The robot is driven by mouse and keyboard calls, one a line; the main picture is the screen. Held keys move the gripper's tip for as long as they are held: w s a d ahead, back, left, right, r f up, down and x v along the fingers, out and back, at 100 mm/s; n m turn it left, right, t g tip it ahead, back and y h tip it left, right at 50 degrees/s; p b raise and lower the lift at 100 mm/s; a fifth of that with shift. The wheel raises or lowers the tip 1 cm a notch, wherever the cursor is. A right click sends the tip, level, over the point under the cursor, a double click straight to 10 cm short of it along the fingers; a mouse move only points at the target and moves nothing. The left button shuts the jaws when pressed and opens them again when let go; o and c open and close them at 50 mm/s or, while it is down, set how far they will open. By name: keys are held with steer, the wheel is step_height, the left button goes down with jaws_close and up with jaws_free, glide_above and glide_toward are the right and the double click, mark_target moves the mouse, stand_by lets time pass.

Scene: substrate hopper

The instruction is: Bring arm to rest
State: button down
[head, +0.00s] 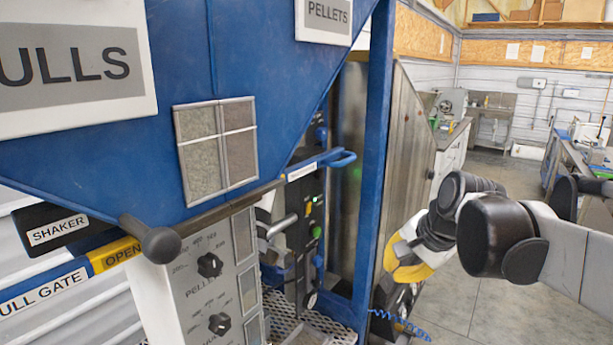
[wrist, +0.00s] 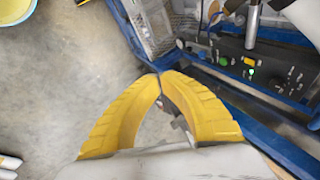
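My gripper (head: 398,266) shows in the head view at the right of the blue hopper frame, with its yellow fingers pointing down and left. In the wrist view my gripper (wrist: 158,76) has its two curved yellow fingertips together, with nothing held between them. My arm reaches in from the right edge of the head view, with dark joints and pale links. The large blue hopper (head: 290,70) fills the left and middle of the head view, and its frame post partly covers the space behind.
A control panel (wrist: 270,75) with knobs and coloured buttons lies right of the fingers in the wrist view. A handle with a dark knob (head: 158,240) sticks out below the hopper. A yellow bucket (wrist: 14,10) stands at the wrist view's upper left. Concrete floor (head: 480,305) is open at right.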

steer(key=s+f+n, duration=0.3)
steer(key=s, duration=0.3)
steer(key=s+f+n+t+h+b, duration=0.1)
steer(key=s+f+n, duration=0.2)
steer(key=s, duration=0.4)
steer(key=s+f+n+h, duration=0.1)
steer(key=s+f+n, duration=0.2)
steer(key=s, duration=0.3)
steer(key=shift+s+d+f+n+b, duration=0.15)
steer(key=shift+d+f+n+b, duration=0.15)
steer(key=shift+d+n, duration=0.1)
